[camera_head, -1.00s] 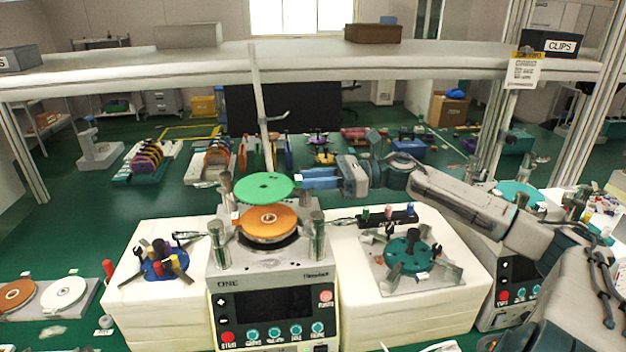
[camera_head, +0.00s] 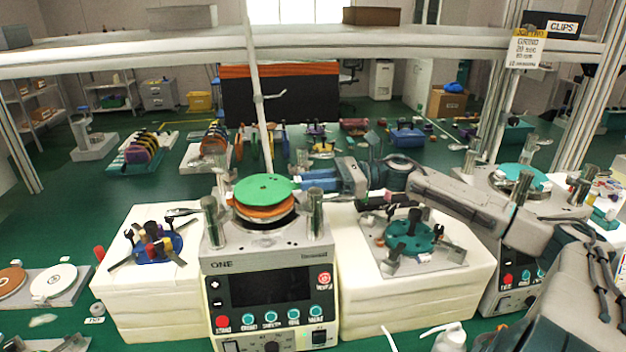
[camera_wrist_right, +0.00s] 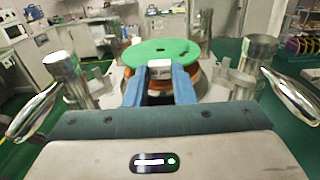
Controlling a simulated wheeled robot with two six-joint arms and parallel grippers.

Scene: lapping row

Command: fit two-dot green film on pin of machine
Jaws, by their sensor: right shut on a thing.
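The green film (camera_head: 264,188) is a flat disc with small dark marks near its middle. It also shows in the right wrist view (camera_wrist_right: 160,50). My right gripper (camera_head: 298,182) is shut on the film's near edge, at a small pale tab (camera_wrist_right: 160,68) between its blue fingers. The film lies just over the orange disc (camera_head: 262,212) on top of the machine (camera_head: 268,262) labelled ONE. I cannot tell whether it touches the orange disc. The pin is not visible under the film. My left gripper is not in view.
Metal posts (camera_head: 210,222) and (camera_head: 316,212) stand on both sides of the disc. White blocks flank the machine, with a blue holder (camera_head: 150,244) on the left and a teal disc (camera_head: 408,236) on the right. A shelf (camera_head: 130,57) spans above.

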